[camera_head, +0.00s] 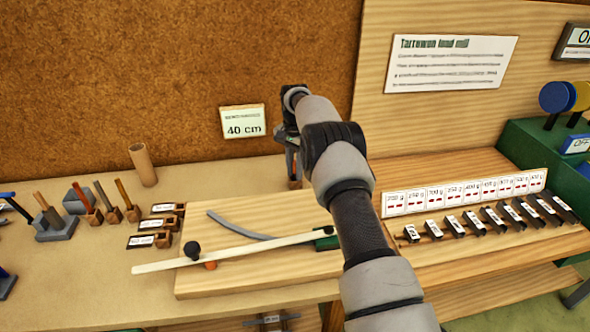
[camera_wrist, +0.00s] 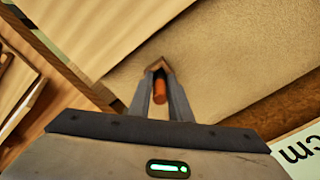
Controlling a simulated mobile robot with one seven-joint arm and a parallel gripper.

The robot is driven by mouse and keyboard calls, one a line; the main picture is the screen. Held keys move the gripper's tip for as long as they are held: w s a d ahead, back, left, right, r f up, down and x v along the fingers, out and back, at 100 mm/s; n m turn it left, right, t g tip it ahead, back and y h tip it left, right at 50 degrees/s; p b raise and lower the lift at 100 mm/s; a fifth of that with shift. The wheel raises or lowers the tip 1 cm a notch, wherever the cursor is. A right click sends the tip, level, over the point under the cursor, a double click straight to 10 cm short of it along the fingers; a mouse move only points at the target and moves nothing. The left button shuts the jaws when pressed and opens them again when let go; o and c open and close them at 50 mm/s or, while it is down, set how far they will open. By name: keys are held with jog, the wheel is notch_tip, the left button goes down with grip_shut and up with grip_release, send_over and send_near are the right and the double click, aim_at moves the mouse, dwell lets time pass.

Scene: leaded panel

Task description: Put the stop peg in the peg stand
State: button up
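The stop peg looks like the orange peg (camera_wrist: 160,92) between my fingers in the wrist view. My gripper (camera_wrist: 158,78) points down with both fingers against the peg's sides, and appears shut on it. A small wooden block (camera_wrist: 158,65), which looks like the peg stand, lies right at the fingertips and the peg's far end. In the head view, my gripper (camera_head: 293,172) is low behind the wooden board, and a bit of brown wood shows at its tips. My arm and fingers hide most of it. I cannot tell how deep the peg sits in the block.
A 40 cm card (camera_head: 243,122) is on the back wall. Labelled weights (camera_head: 480,222) are at right, tool holders (camera_head: 112,213) at left.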

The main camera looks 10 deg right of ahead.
jog(key=shift+o, duration=1.3)
